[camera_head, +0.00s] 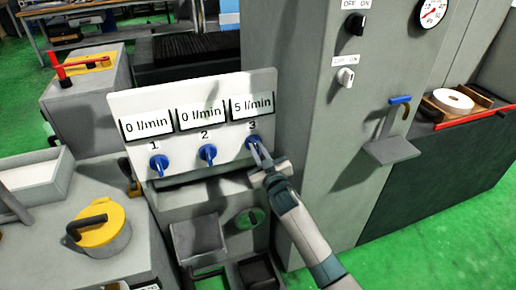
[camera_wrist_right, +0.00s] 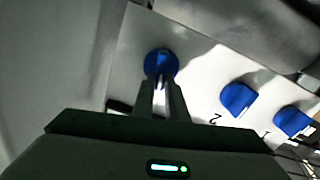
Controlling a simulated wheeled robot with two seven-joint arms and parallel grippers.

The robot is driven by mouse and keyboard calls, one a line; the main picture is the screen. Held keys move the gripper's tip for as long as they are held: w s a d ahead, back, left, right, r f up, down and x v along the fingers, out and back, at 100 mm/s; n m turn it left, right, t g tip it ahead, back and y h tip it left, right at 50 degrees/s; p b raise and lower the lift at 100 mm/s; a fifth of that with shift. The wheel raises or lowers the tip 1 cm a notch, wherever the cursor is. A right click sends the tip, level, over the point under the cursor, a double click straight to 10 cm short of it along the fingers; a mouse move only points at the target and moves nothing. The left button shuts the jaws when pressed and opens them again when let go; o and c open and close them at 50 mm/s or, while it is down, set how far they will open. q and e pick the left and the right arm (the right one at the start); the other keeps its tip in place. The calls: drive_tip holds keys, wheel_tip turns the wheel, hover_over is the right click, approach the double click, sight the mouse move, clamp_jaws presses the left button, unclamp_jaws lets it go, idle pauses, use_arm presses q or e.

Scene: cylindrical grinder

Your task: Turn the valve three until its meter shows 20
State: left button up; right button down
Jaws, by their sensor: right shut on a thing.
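Valve three (camera_head: 253,141) is a blue knob at the right end of a white panel (camera_head: 190,88). Its meter (camera_head: 251,106) above reads 5 l/min. My right gripper (camera_head: 261,154) is shut on this knob; the right wrist view shows the fingers (camera_wrist_right: 161,84) on the blue valve three (camera_wrist_right: 160,62). Valve two (camera_head: 207,153) and valve one (camera_head: 158,165) are blue knobs to the left, and both of their meters read 0 l/min. The fingertips partly cover valve three. My left gripper is not in view.
A grey cabinet (camera_head: 335,160) with switches and a gauge (camera_head: 431,12) stands right of the panel. A yellow-lidded pot (camera_head: 103,226) sits on the grey surface at left. A small bracket with a blue-handled hook (camera_head: 400,101) sticks out from the cabinet.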

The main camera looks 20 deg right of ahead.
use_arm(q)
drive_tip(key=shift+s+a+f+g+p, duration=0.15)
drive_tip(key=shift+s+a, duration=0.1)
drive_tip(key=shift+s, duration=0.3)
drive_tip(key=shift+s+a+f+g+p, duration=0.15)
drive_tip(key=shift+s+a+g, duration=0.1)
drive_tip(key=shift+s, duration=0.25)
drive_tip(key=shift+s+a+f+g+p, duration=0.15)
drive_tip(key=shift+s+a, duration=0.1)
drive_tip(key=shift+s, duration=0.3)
use_arm(e)
drive_tip(key=shift+a+f+n, duration=0.15)
drive_tip(key=shift+n, duration=1.5)
drive_tip(key=shift+a+f+n, duration=0.15)
drive_tip(key=shift+a+n, duration=0.05)
drive_tip(key=shift+n, duration=1.4)
drive_tip(key=shift+a+f+n, duration=0.15)
drive_tip(key=shift+n, duration=1.5)
drive_tip(key=c, duration=1.8)
unclamp_jaws()
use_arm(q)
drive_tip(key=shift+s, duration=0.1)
use_arm(e)
drive_tip(key=shift+o, duration=0.2)
drive_tip(key=shift+s, duration=0.1)
